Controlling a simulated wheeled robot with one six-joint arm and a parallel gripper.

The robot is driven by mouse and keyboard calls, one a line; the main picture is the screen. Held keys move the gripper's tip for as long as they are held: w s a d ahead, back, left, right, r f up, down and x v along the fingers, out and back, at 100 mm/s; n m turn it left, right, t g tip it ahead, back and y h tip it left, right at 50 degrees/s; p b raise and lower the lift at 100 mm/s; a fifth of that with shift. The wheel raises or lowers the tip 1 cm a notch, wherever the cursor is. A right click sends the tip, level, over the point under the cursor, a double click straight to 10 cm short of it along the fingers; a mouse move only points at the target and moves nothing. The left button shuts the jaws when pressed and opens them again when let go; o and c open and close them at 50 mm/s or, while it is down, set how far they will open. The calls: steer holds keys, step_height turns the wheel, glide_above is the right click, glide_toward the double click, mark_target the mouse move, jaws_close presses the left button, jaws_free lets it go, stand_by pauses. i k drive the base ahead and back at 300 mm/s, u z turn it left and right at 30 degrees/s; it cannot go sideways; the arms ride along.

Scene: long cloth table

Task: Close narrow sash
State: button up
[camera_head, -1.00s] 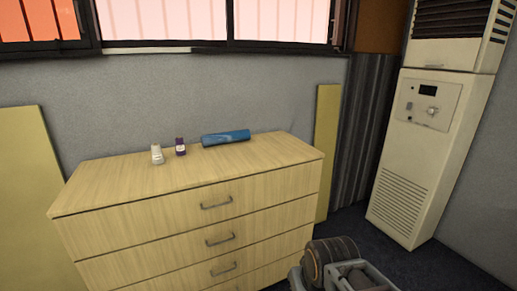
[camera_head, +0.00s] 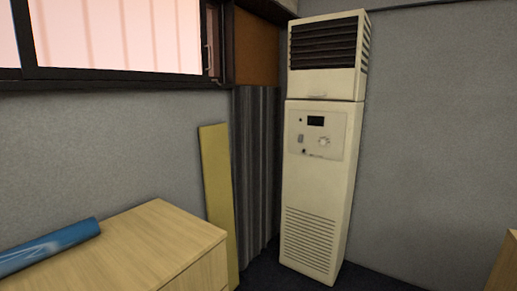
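The window (camera_head: 120,35) runs along the top left, above the dresser, with pinkish light behind its panes and a dark frame. A narrow sash section (camera_head: 212,38) stands at the window's right end, with what looks like a small handle on it. I cannot tell whether it is open or shut. My gripper is not in view.
A wooden dresser (camera_head: 150,245) with a blue cylinder (camera_head: 45,246) on top stands at the lower left, below the window. A yellow board (camera_head: 217,195) and grey corrugated panel (camera_head: 257,165) lean by the corner. A tall white air conditioner (camera_head: 320,190) stands right of them. A wooden edge (camera_head: 503,268) shows at lower right.

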mark_target(145, 40)
steer(key=z, duration=0.25)
steer(key=i, duration=1.8)
steer(key=u, duration=0.45)
steer(key=i, duration=1.05)
steer(key=u, duration=0.65)
